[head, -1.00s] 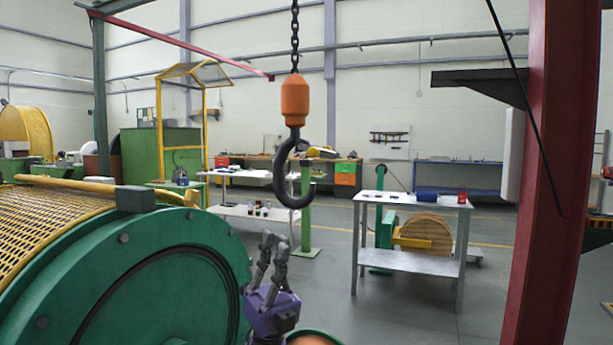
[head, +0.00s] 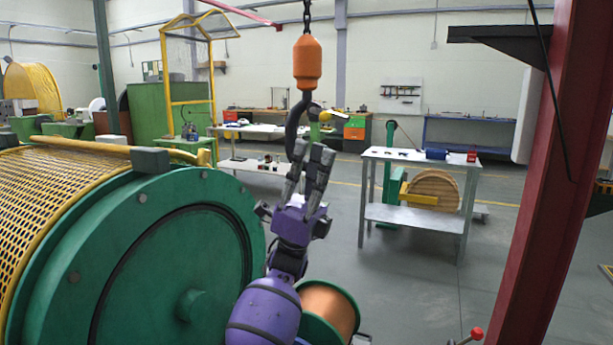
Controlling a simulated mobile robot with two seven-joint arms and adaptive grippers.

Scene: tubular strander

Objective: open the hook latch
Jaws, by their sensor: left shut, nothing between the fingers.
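The crane hook (head: 292,125) hangs below an orange block (head: 307,63) on a black chain. Its small latch (head: 314,110) shows as a grey piece near the hook's throat, just above my fingers; its details are too small to tell. My left gripper (head: 310,150) is purple with grey fingers pointing up. It is shut and empty, overlapping the lower bend of the hook in the picture and hiding it. I cannot tell whether it touches the hook. My right gripper is out of view.
A large green drum machine (head: 165,250) with a yellow mesh guard fills the left. A grey table (head: 420,158) stands behind at the right, and a red column (head: 545,200) stands at right. Open floor lies between.

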